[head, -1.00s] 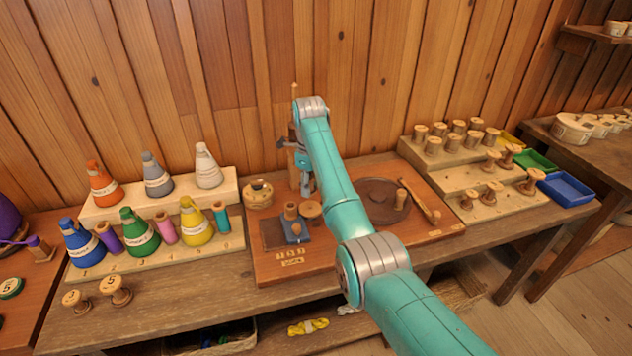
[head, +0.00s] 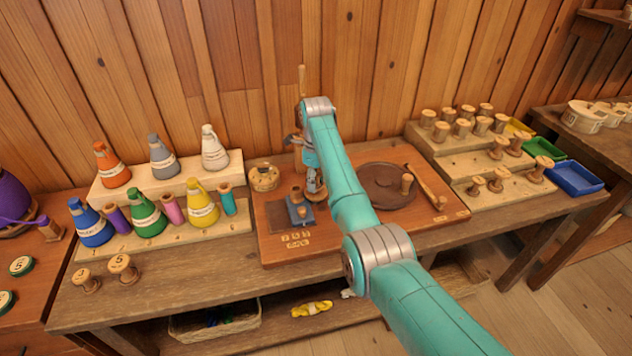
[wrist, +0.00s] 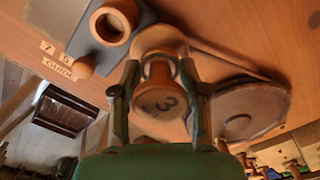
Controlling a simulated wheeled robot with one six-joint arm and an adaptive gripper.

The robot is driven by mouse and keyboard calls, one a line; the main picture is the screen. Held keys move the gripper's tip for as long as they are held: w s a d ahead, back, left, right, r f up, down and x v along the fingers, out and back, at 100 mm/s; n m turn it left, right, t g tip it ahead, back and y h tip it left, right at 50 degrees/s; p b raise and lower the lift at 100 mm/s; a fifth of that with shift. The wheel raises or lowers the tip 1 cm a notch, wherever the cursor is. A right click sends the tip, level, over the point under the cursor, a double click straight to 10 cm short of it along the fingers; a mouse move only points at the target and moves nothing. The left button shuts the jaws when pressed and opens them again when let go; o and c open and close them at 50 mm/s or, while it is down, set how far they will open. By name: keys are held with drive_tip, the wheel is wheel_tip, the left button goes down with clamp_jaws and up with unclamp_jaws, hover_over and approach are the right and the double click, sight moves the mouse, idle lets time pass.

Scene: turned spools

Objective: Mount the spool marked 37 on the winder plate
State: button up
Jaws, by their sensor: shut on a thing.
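My gripper (wrist: 160,98) is shut on a turned wooden spool (wrist: 161,72). The end face of the spool points at the wrist camera and shows a 3; any further digit I cannot read clearly. In the head view my gripper (head: 315,184) is low over the wooden board, right of a blue-grey block (head: 302,212) with a wooden piece on it. A pale round wooden part (wrist: 158,38) lies just beyond the held spool; whether they touch I cannot tell. A dark round disc (head: 378,190) with a peg, possibly the winder plate, lies to the right.
Upright pegs and a post (head: 301,85) stand behind my gripper. Colored cones (head: 147,217) and small bobbins fill the stepped rack at left. Several spools stand on the stepped rack (head: 480,150) at right. Two spools, one marked 5 (head: 122,266), stand at the front left.

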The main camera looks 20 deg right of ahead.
drive_tip(key=shift+f, duration=0.85)
idle(1.2)
drive_tip(key=o, duration=0.7)
drive_tip(key=shift+r, duration=5.45)
drive_tip(key=shift+s, duration=0.1)
